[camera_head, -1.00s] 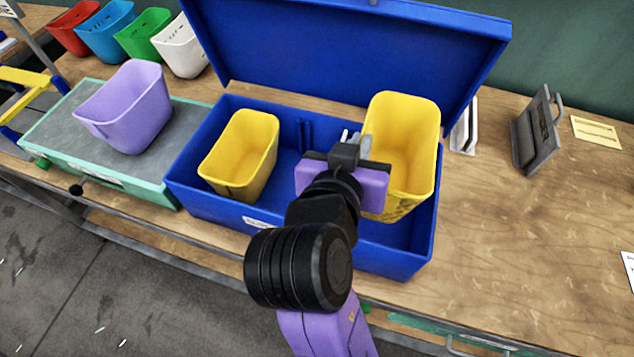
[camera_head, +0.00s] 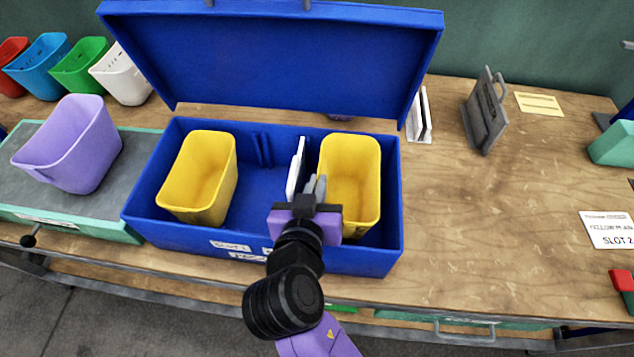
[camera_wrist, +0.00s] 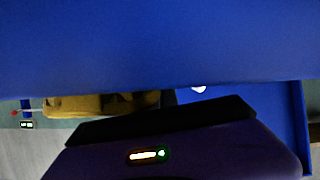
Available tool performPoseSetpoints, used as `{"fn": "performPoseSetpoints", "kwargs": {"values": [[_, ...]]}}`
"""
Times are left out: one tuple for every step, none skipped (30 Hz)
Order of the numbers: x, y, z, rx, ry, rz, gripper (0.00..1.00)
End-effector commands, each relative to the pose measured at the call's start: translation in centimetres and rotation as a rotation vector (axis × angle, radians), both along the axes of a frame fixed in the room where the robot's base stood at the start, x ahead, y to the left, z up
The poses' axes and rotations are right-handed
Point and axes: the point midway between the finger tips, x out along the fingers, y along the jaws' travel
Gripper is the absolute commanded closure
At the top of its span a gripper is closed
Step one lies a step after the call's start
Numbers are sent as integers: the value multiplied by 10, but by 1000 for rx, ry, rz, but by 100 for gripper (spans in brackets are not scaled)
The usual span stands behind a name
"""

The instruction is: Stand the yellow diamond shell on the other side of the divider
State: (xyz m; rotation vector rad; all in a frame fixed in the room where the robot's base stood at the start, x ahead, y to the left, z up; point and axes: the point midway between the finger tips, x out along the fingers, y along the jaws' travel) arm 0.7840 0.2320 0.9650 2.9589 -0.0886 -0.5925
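Two yellow shells stand upright in the open blue box, one on each side of a thin white divider (camera_head: 295,168). The left shell (camera_head: 200,178) has clear space around it. The right shell (camera_head: 355,180) is between the divider and the box's right wall. Its diamond marking cannot be made out. My gripper (camera_head: 315,187) has its grey fingertips at the right shell's left edge, just right of the divider. Its purple body hides the shell's lower left. Whether the fingers are closed on the wall cannot be told. The wrist view shows a yellow shell (camera_wrist: 100,103) at left.
The box (camera_head: 160,228) has its lid (camera_head: 270,55) raised behind. A purple bin (camera_head: 70,145) stands on a pad at left, with coloured bins behind. Grey (camera_head: 484,110) and white plates stand at right. The right tabletop is mostly clear.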

Motion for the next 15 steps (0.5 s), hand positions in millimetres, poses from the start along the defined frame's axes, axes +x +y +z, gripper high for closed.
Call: {"fn": "performPoseSetpoints", "kwargs": {"values": [[0, 0, 1, 1, -1, 0, 100], [0, 0, 1, 1, -1, 0, 100], [0, 0, 1, 1, -1, 0, 100], [0, 0, 0, 0, -1, 0, 100], [0, 0, 0, 0, -1, 0, 100], [0, 0, -2, 0, -1, 0, 100], [0, 0, -3, 0, -1, 0, 100], [0, 0, -4, 0, -1, 0, 100], [0, 0, -5, 0, -1, 0, 100], [0, 0, -6, 0, -1, 0, 100], [0, 0, -6, 0, -1, 0, 100], [0, 0, -7, 0, -1, 1, 100], [0, 0, -8, 0, -1, 1, 100], [0, 0, -9, 0, -1, 1, 100], [0, 0, -10, 0, -1, 1, 100]]}}
